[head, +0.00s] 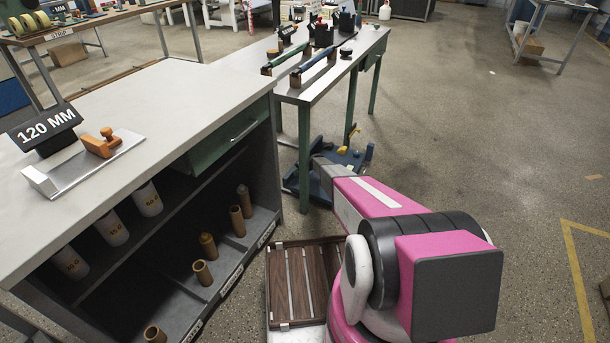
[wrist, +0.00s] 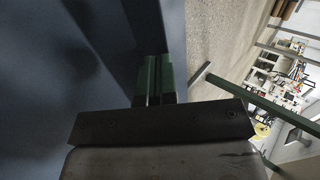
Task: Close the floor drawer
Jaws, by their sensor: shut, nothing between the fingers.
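A blue low structure (head: 345,158) with yellow parts stands on the floor beside the legs of the green-legged table. It may be the floor drawer, but my arm partly covers it and I cannot tell how far it is open. My arm reaches down towards it, and my gripper is largely hidden in the head view. In the wrist view my gripper (wrist: 153,82) has its green fingers together and empty. A broad blue surface (wrist: 60,70) fills the left of that view, close to the fingers; contact cannot be told.
A workbench (head: 150,95) with a green drawer (head: 230,133) and shelves of bottles and tubes stands at left. The green-legged table (head: 330,75) carries tools. A slatted wooden tray (head: 291,285) lies beside my arm. The floor (head: 470,120) at right is open.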

